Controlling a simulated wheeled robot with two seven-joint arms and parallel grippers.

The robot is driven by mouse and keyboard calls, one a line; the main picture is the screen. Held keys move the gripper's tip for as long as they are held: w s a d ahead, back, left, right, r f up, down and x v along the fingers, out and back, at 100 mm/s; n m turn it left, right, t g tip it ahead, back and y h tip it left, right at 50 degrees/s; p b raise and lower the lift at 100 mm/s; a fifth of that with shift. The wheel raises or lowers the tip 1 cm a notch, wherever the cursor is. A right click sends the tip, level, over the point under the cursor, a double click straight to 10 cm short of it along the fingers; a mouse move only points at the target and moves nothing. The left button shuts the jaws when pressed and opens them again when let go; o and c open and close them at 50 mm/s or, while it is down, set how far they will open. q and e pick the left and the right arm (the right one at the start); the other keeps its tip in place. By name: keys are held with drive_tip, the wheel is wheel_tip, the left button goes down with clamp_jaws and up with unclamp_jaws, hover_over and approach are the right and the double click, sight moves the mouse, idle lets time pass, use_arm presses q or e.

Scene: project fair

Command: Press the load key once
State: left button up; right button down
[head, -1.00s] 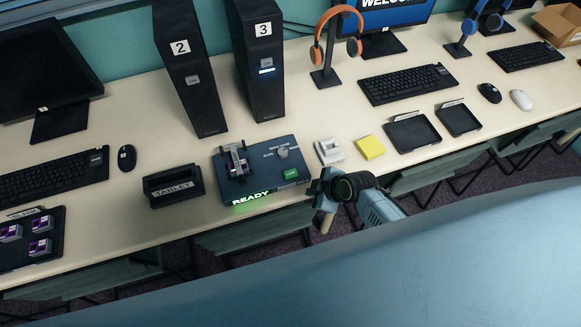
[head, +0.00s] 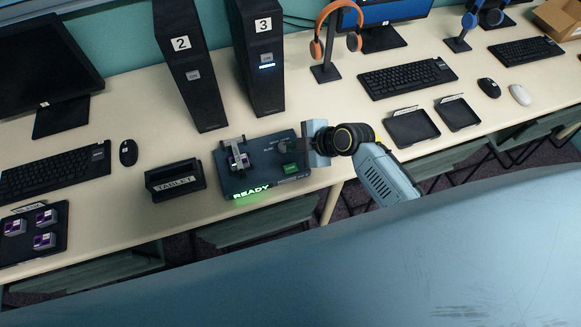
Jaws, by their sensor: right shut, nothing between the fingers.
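The dark blue device (head: 230,184) sits at the table's front edge, with a lit green READY sign (head: 251,193) on its front. A green key (head: 290,168) is on the right part of its top; its lettering is too small to read, so I cannot tell whether it is the load key. A metal fixture with a purple and silver piece (head: 239,162) is on the device's left part. My right gripper (head: 283,147) is shut and empty, reaching in from the right over the device, just behind the green key. It hides the round knob. I cannot tell its height. My left gripper is not in view.
An orange headset (head: 337,35) on a stand and black trays (head: 412,130) are to the right. Bare table lies between the towers and the device.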

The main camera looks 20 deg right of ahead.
sight(294, 169)
wheel_tip(294, 169, down, 8)
drive_tip(key=b, duration=0.6)
drive_tip(key=shift+b, duration=0.35)
idle(1.3)
drive_tip(key=shift+f+b, duration=0.35)
drive_tip(key=shift+f, duration=0.1)
drive_tip(key=shift+f+b, duration=0.4)
idle(0.5)
idle(0.4)
drive_tip(key=shift+r+p, duration=0.7)
drive_tip(key=shift+r, duration=0.15)
wheel_tip(294, 169, up, 5)
drive_tip(key=p, duration=0.4)
drive_tip(key=shift+r+p, duration=0.1)
drive_tip(key=shift+p, duration=0.2)
